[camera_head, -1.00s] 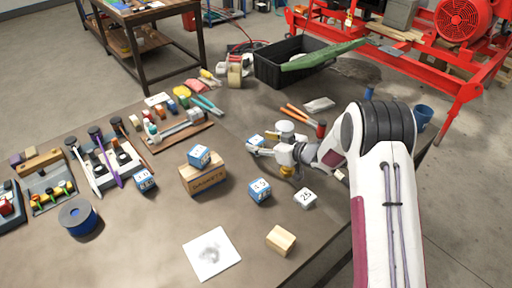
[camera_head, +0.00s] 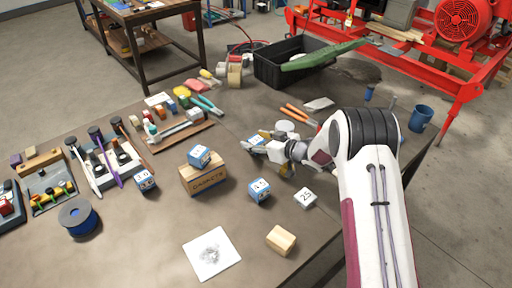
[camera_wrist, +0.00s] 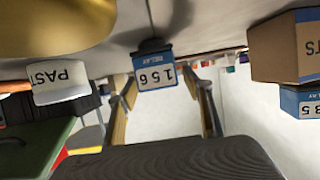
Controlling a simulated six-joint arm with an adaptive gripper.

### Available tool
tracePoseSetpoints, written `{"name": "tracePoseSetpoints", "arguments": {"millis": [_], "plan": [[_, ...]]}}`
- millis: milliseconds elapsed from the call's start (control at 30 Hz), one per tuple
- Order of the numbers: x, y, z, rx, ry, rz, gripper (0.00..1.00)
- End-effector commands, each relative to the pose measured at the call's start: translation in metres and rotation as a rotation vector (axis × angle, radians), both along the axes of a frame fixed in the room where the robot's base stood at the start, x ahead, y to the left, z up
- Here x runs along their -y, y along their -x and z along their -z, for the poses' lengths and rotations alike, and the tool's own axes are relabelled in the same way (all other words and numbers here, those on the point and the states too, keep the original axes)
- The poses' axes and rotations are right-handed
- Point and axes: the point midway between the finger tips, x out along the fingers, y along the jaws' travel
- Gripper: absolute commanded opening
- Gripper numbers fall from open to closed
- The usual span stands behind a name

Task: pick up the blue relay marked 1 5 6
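The blue and white relay marked 1 5 6 (camera_wrist: 155,72) shows upside down near the middle of the wrist view. In the head view the same relay (camera_head: 257,139) sits on the table, partly hidden by my gripper. My gripper (camera_head: 258,149) is low over the table just beside it. In the wrist view its two fingers stand apart, with the relay seen between and beyond their tips. Nothing is held. I cannot tell whether the fingers touch the relay.
A white jar marked PAST (camera_wrist: 61,80) and a brass part (camera_wrist: 55,22) are close by. A gaskets box (camera_head: 203,180) carries another relay (camera_head: 199,156); further relays (camera_head: 259,190) (camera_head: 145,181) and a white block marked 25 (camera_head: 305,198) stand around.

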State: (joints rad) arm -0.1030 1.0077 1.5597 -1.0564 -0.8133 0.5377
Motion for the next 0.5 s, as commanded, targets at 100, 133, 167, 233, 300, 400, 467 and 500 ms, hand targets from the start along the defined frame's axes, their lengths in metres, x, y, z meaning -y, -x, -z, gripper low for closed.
{"name": "tracePoseSetpoints", "arguments": {"millis": [100, 133, 167, 233, 300, 400, 467, 500], "plan": [[0.0, 0.0, -0.0001, 0.0, 0.0, 0.0, 0.16], [0.0, 0.0, -0.0001, 0.0, 0.0, 0.0, 0.1], [0.0, 0.0, -0.0001, 0.0, 0.0, 0.0, 0.1], [-0.0001, -0.0002, -0.0007, 0.001, 0.0, 0.0, 0.1], [-0.0001, -0.0002, -0.0007, 0.001, 0.0, 0.0, 0.1], [0.0, -0.0002, -0.0008, 0.001, 0.0, 0.0, 0.1], [0.0, -0.0003, -0.0013, 0.001, 0.0, 0.0, 0.1], [0.0, -0.0003, -0.002, 0.001, 0.0, 0.0, 0.1]]}}
